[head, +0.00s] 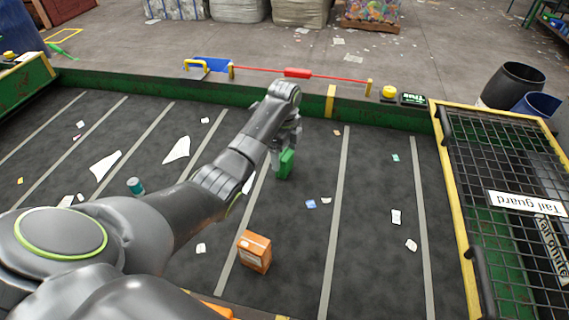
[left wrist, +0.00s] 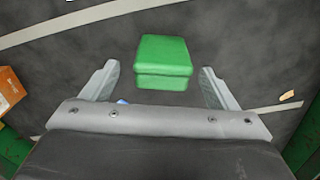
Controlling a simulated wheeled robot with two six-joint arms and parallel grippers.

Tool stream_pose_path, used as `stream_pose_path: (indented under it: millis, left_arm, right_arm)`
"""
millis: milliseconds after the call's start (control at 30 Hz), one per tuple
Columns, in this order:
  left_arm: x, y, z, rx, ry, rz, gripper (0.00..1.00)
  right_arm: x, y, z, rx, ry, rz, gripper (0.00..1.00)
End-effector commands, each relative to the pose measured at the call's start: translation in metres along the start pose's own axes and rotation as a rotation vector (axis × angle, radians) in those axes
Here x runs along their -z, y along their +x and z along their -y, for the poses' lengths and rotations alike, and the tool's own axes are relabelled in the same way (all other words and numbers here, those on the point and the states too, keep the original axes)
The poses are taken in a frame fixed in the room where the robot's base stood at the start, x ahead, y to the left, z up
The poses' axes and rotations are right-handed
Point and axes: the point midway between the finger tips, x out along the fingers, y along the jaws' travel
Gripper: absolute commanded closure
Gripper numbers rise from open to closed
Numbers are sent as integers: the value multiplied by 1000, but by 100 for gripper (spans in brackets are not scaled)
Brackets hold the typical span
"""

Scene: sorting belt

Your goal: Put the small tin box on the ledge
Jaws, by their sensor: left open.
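A small green box (head: 286,164), which looks like the tin box, stands on the dark belt right at my left gripper (head: 284,148). In the left wrist view the green box (left wrist: 164,62) sits between and slightly beyond the two fingertips. My left gripper is open, with a gap between each finger and the box. A green ledge (head: 150,84) runs along the far side of the belt, beyond the box. My right gripper is not in view.
An orange carton (head: 255,251) and a teal can (head: 135,186) stand on the belt (head: 375,230) among paper scraps. A red bar (head: 297,72) and yellow button (head: 389,92) are along the far edge. A mesh tail guard (head: 500,165) closes the right side.

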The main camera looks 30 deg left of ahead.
Motion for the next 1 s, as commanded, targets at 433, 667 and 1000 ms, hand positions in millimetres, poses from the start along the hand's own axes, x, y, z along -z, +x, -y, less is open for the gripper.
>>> stream_pose_path:
  millis: [433,667,1000]
  left_arm:
    - [-2,38,2,-4,-1,0,19]
    - [-2,60,2,-1,1,1,19]
    - [-2,62,2,1,1,1,30]
  right_arm:
    - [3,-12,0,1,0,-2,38]
    - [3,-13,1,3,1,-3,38]
    - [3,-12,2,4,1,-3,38]
